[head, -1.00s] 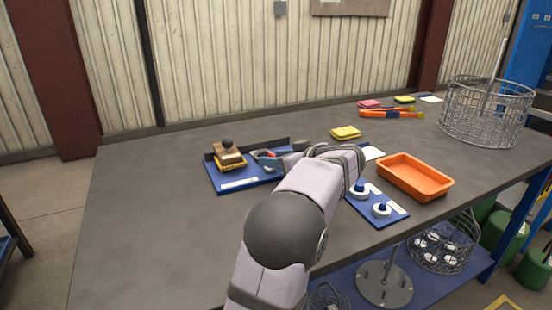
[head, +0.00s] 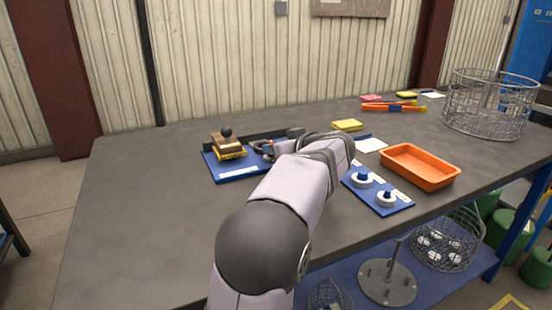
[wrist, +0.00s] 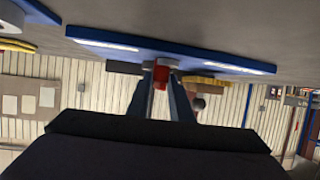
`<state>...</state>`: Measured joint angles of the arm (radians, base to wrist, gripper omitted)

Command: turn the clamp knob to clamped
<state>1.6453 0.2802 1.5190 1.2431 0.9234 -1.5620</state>
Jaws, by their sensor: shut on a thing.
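The blue clamp board (head: 214,174) lies on the bench in the head view, with a dark back edge. It also shows upside down across the top of the wrist view (wrist: 215,61). The red clamp knob (wrist: 161,77) sits on the board beside a grey round part, between my fingertips in the wrist view. My gripper (wrist: 163,82) is shut on the red knob. In the head view my gripper (head: 268,149) is at the right part of the board, and my arm hides most of the knob. The knob's exact angle cannot be told.
A wooden block with a dark ball handle (head: 227,143) stands on the board's left part. A blue plate with white-and-blue knobs (head: 379,198), an orange tray (head: 420,166), a yellow pad (head: 348,125) and a wire basket (head: 489,103) are to the right. The bench's left side is clear.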

